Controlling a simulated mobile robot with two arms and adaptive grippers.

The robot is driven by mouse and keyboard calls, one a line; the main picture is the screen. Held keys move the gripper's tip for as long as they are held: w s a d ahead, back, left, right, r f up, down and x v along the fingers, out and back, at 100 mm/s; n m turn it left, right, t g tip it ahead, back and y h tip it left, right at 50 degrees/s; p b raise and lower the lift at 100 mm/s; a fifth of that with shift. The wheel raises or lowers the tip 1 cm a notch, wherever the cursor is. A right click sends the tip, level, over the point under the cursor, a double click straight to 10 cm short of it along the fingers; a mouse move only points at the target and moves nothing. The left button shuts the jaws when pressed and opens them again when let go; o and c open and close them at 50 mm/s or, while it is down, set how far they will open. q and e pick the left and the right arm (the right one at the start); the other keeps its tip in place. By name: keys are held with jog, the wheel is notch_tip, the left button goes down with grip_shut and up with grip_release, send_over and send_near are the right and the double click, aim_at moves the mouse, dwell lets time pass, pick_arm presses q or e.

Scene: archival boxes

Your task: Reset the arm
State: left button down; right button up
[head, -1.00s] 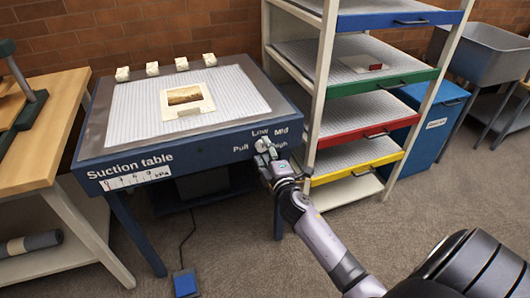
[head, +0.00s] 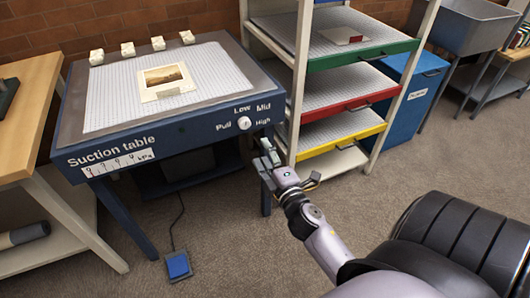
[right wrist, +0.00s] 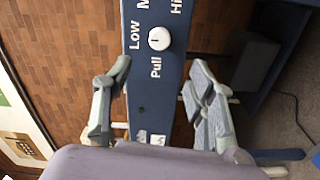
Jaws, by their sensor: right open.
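My right gripper (head: 268,160) is open and empty in the head view. It is in front of the suction table's (head: 190,136) blue front panel, near its right end, below and right of the white knob (head: 244,123). In the right wrist view the two fingers (right wrist: 162,95) are spread apart, and the knob (right wrist: 159,38) is beyond them, touching neither. The labels Pull, Low, Mid and High surround the knob. My left gripper is not in view.
A picture in a pale mount (head: 167,80) lies on the table's gridded top, with several white blocks behind it. A shelf rack (head: 345,95) with coloured drawer fronts stands close to the right of my gripper. A blue foot pedal (head: 178,265) is on the carpet.

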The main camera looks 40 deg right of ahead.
jog(key=shift+f, duration=0.1)
dwell(0.4)
